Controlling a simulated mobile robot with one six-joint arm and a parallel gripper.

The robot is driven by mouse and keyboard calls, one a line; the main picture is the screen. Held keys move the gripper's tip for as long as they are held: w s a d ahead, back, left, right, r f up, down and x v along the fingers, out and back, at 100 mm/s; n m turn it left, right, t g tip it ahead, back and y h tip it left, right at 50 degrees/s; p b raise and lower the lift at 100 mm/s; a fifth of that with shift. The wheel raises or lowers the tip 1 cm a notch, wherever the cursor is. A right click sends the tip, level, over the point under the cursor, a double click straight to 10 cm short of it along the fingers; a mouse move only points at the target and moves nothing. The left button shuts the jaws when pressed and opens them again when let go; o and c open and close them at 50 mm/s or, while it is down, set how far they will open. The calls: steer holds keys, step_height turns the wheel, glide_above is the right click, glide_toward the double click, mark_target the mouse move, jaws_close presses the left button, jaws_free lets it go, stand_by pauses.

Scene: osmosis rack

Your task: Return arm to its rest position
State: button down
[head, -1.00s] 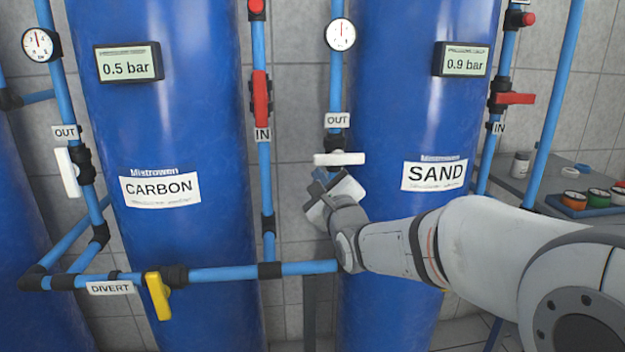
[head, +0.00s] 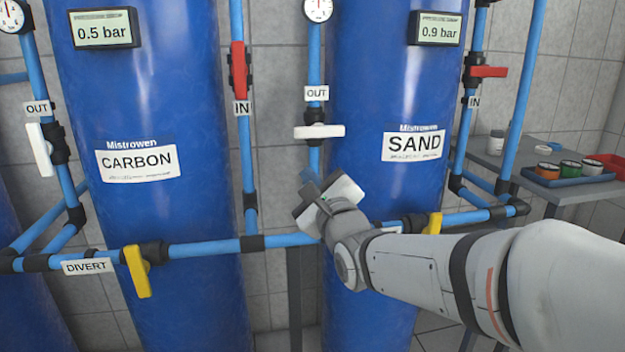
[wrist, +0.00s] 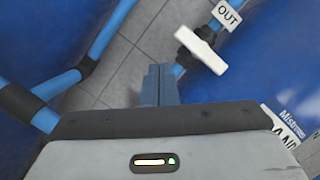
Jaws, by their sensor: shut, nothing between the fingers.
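My gripper (head: 311,180) is at the end of my arm, in front of the blue pipe between the two blue tanks, just below the white OUT valve handle (head: 319,131). In the wrist view my gripper's fingers (wrist: 158,85) are together with nothing between them. The white handle also shows in the wrist view (wrist: 201,50), apart from the fingers and to their upper right. In the head view the handle lies crosswise to its pipe. My arm reaches in from the lower right and hides part of the SAND tank (head: 380,80).
The CARBON tank (head: 150,80) stands at left. Red valve handles (head: 238,68), a yellow handle (head: 137,271) by the DIVERT label and another yellow handle (head: 433,223) are on the blue pipes. A side table (head: 590,188) at right holds a blue tray (head: 565,180) with small jars.

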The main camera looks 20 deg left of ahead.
steer(key=s+d+r+n+g+h+p, duration=0.15)
steer(key=d+n+h+p, duration=0.25)
steer(key=d+p, duration=0.5)
steer(key=s+d+r+n+g+h+p, duration=0.1)
steer(key=d+r+n+g+h+p, duration=0.3)
steer(key=d+p, duration=0.45)
steer(key=s+d+r+n+g+h+p, duration=0.1)
steer(key=s+d+n+g+p, duration=0.3)
steer(key=s, duration=0.5)
steer(key=s+d+r+n+g+h+p, duration=0.2)
steer(key=s+d+n+g+h+p, duration=0.1)
steer(key=s+d+n+p, duration=0.4)
steer(key=s+d+g+p, duration=0.1)
steer(key=s+d+p, duration=0.1)
steer(key=d+p, duration=0.1)
steer(key=shift+s+d+r+n+p, duration=0.2)
steer(key=shift+s+r+n+p, duration=0.1)
steer(key=shift+s+n+p, duration=0.1)
steer(key=shift+w, duration=0.1)
